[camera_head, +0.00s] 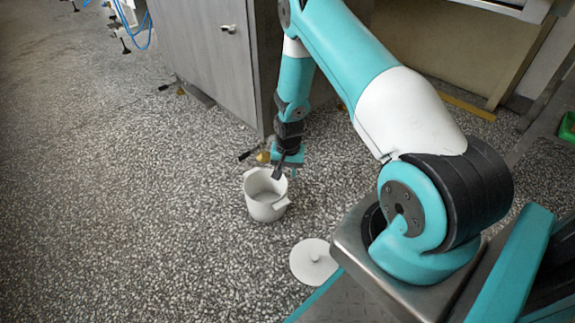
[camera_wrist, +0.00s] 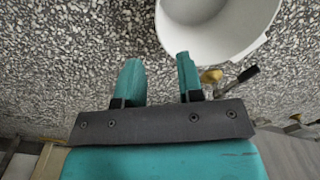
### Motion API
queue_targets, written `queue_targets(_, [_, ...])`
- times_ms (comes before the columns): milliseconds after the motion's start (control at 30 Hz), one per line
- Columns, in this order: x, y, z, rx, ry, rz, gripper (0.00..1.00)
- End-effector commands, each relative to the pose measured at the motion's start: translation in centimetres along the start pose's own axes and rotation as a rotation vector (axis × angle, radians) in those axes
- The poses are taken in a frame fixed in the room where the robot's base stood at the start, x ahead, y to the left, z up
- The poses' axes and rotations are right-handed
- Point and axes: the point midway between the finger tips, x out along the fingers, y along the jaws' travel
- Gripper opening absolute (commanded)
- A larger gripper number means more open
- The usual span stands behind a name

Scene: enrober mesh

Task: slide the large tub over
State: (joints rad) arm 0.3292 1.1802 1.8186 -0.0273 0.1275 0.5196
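The large tub (camera_head: 265,197) is a white, open-topped pot with side handles, standing upright on the speckled floor. It looks empty. In the wrist view the tub (camera_wrist: 205,35) fills the top right, with its rim near my fingertips. My gripper (camera_head: 279,175) is above the floor at the tub's back right rim. In the wrist view my gripper (camera_wrist: 158,75) has its two teal fingers apart with nothing between them. I cannot tell whether a finger touches the rim.
A round white lid with a knob (camera_head: 313,261) lies on the floor between the tub and my base. A grey cabinet (camera_head: 205,45) stands behind. A brass-coloured fitting with a black handle (camera_wrist: 212,76) is close beside the tub. The floor on the left is clear.

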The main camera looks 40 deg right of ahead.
Motion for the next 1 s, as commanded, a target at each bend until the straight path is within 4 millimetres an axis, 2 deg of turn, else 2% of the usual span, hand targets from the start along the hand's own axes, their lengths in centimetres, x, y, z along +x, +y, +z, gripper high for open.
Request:
queue_targets(33, [1.8, 0.0, 0.1, 0.0, -0.001, 0.001, 0.34])
queue_targets(100, [3.1, 0.0, 0.0, 0.0, 0.0, 0.0, 0.34])
queue_targets(300, [7.2, 0.0, 0.0, 0.0, -0.001, 0.001, 0.34])
queue_targets(500, [10.2, 0.0, 0.0, 0.0, 0.0, 0.0, 0.34])
queue_targets(700, [11.7, 0.0, 0.0, 0.0, 0.0, 0.0, 0.34])
queue_targets(1000, [11.8, 0.0, 0.0, 0.0, 0.001, 0.0, 0.34])
